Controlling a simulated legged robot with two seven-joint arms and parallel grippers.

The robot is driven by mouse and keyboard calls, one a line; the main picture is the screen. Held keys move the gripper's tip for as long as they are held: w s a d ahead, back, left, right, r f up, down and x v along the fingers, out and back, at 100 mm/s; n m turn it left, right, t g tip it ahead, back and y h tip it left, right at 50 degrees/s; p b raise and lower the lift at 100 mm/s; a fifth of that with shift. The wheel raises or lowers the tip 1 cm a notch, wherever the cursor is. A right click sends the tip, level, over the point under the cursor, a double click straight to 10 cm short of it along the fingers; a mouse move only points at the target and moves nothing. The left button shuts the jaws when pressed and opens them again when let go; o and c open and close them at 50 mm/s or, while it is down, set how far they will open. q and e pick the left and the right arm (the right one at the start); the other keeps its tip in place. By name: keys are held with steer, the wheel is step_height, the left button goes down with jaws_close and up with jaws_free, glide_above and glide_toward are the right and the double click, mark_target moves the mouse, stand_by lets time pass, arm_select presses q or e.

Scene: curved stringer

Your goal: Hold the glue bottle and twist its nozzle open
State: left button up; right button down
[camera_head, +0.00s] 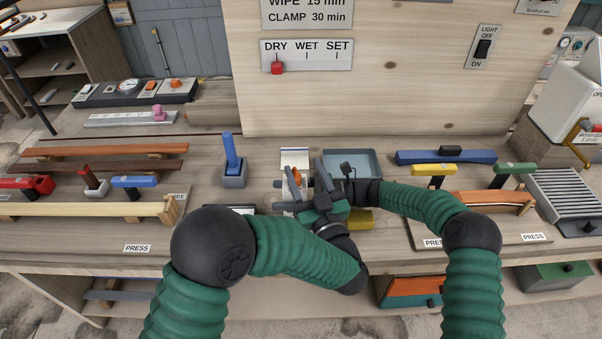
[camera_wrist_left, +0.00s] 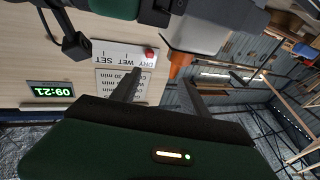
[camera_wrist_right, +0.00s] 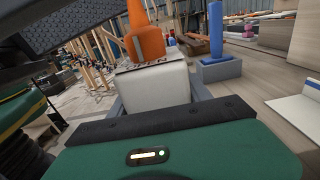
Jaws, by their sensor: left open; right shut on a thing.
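The glue bottle is a pale white block-like body (camera_wrist_right: 155,88) with an orange cone nozzle (camera_wrist_right: 148,38). "OPEN" lettering shows on its top in the right wrist view. My right gripper (camera_wrist_right: 158,98) is shut on the bottle's body, one finger on each side. In the left wrist view, the bottle (camera_wrist_left: 205,32) is at the top and its nozzle (camera_wrist_left: 179,65) points down. My left gripper (camera_wrist_left: 162,78) is open, with the nozzle's tip near the space between its fingertips; contact cannot be told. In the head view, the nozzle (camera_head: 296,175) shows, but the grippers hide most of the bottle.
A blue stick in a grey holder (camera_head: 232,165) stands left of the grippers. A grey-blue tray (camera_head: 362,162) lies just behind them. Several clamps and wood strips (camera_head: 90,208) fill the bench's left side. A wooden board with signs rises behind. Both arms are close together.

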arm_select(q)
steer(key=s+a+f+m+g+h, duration=0.1)
steer(key=s+a+f+m+h, duration=0.45)
steer(key=h, duration=0.45)
steer(key=shift+m, duration=0.55)
steer(key=x, duration=0.3)
steer(key=d+r+x, duration=0.1)
steer(key=x, duration=0.7)
steer(key=shift+s+d+r, duration=0.15)
steer(key=shift+d+r, duration=0.05)
steer(key=shift+r, duration=0.1)
jaws_close()
